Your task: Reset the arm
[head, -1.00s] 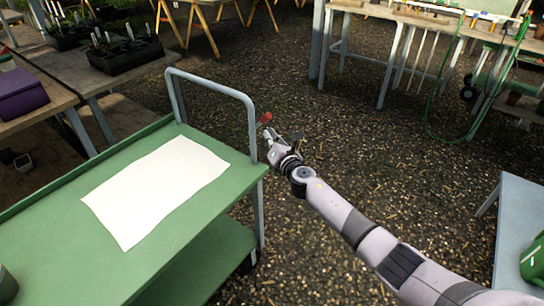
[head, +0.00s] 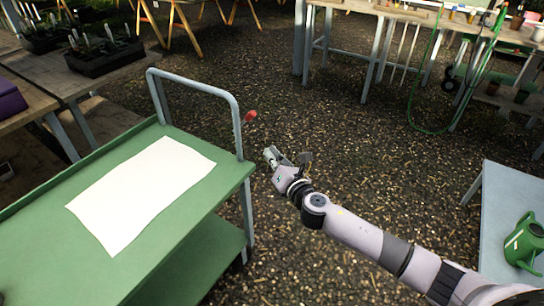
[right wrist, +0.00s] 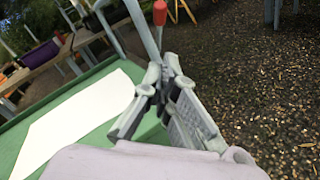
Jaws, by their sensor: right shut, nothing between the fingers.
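My right gripper (head: 270,156) is in the middle of the head view, just right of the green cart (head: 190,262) and apart from it, above the gravel floor. Its fingers are together and empty; in the right wrist view the fingertips (right wrist: 163,72) meet. My right arm reaches in from the lower right corner. My left gripper is not in view.
A white sheet (head: 142,192) lies on the cart, beside its grey handle rail (head: 192,77). A small red object (head: 250,116) shows just beyond the rail. A green watering can (head: 524,244) stands on a grey table (head: 502,188) at right. Gravel (head: 330,130) lies open ahead.

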